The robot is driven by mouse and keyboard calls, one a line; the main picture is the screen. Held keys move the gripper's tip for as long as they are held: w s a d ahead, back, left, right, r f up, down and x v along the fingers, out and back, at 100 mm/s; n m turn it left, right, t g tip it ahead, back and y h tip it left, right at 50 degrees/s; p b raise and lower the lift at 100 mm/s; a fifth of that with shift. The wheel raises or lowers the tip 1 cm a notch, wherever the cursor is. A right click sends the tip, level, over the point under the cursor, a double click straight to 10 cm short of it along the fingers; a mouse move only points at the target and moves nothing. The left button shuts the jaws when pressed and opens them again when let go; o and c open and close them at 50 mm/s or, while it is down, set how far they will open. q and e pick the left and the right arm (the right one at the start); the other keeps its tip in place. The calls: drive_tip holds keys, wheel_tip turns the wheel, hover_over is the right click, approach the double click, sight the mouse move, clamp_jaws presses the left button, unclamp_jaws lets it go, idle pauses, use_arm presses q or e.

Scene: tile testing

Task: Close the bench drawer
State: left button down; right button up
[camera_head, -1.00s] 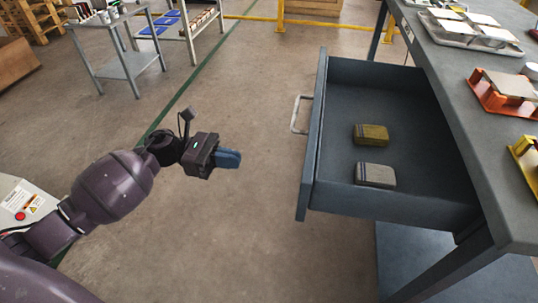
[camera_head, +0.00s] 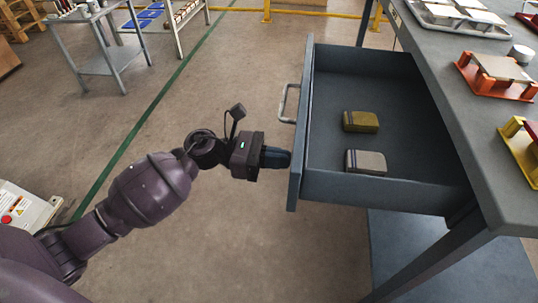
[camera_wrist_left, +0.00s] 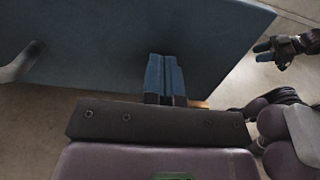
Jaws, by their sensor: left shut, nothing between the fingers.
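The bench drawer (camera_head: 300,130) is grey-blue and stands pulled out to the left from under the bench (camera_head: 440,90). Its metal handle (camera_head: 285,105) is on the front panel, above my gripper in the picture. My left gripper (camera_head: 284,158) is shut and empty, its blue fingertips at the outer face of the drawer front, below the handle. I cannot tell if they touch. The left wrist view shows the shut fingers (camera_wrist_left: 165,72) against the front panel (camera_wrist_left: 110,45), with the handle (camera_wrist_left: 20,62) at left. My right gripper (camera_wrist_left: 268,50) shows small there; its jaws are unclear.
Inside the drawer lie an olive block (camera_head: 361,122) and a grey-beige block (camera_head: 366,162). Orange (camera_head: 495,75) and yellow (camera_head: 522,150) tile fixtures stand on the bench top. A grey side table (camera_head: 110,62) is at upper left. The floor left of the drawer is clear.

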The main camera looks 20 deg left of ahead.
sight(432, 177)
use_arm(q)
drive_tip(key=shift+d, duration=0.15)
drive_tip(key=x, duration=3)
drive_tip(key=shift+f, duration=0.2)
drive_tip(key=shift+w+d, duration=0.15)
drive_tip(key=shift+d, duration=0.25)
drive_tip(key=shift+r, duration=0.15)
drive_tip(key=shift+d+r, duration=0.1)
drive_tip(key=shift+r, duration=0.05)
